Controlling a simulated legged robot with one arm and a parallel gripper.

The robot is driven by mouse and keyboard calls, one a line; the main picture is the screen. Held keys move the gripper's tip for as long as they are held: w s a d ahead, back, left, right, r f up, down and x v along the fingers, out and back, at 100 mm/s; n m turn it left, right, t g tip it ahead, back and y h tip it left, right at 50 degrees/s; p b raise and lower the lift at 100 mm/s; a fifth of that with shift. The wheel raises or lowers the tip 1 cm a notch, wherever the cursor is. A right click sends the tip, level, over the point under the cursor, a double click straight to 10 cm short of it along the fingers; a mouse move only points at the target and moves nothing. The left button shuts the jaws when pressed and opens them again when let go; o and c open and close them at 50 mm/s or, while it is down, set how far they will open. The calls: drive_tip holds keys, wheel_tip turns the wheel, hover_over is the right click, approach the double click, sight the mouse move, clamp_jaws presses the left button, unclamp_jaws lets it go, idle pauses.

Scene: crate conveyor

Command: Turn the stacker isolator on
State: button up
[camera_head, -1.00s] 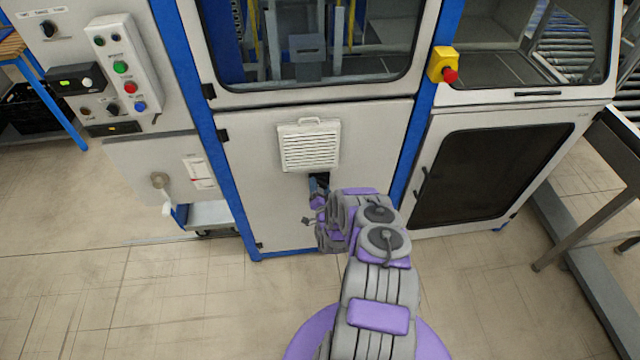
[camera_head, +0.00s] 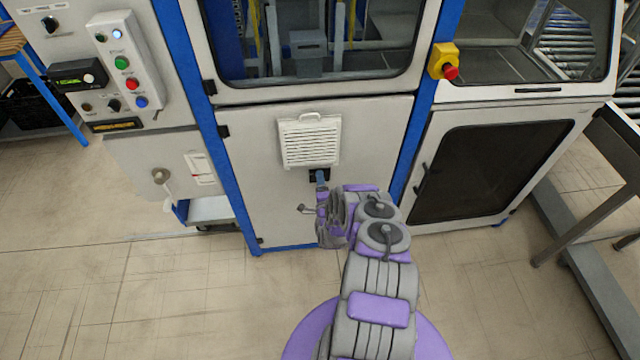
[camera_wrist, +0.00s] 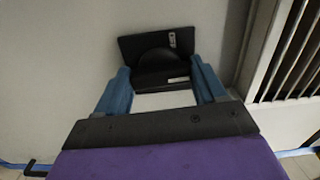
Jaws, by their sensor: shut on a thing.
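The stacker isolator is a black plate (camera_wrist: 180,38) with a round hub and a black handle bar on the grey cabinet door. In the wrist view my gripper (camera_wrist: 160,78) has one blue finger on each side of the handle bar and is shut on it. In the head view the isolator (camera_head: 315,175) sits just below the white vent, mostly hidden behind my gripper (camera_head: 321,182). Any on or off marking on it is too small to read.
The white louvred vent (camera_head: 310,142) is directly above the isolator. A yellow box with a red emergency stop (camera_head: 450,72) is at the upper right. A control panel (camera_head: 125,75) with coloured buttons and a green-lit display (camera_head: 78,76) is at the left. The floor around is open.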

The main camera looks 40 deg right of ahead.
drive_tip(key=shift+s+d+f+m, duration=0.15)
drive_tip(key=shift+s+d+m, duration=0.05)
drive_tip(key=shift+m, duration=0.1)
drive_tip(key=o, duration=1)
drive_tip(key=shift+w+d, duration=0.1)
drive_tip(key=shift+o, duration=0.2)
drive_tip(key=shift+a, duration=0.2)
drive_tip(key=p+v, duration=0.1)
drive_tip(key=v, duration=1)
drive_tip(key=shift+s, duration=0.45)
drive_tip(key=shift+f, duration=0.1)
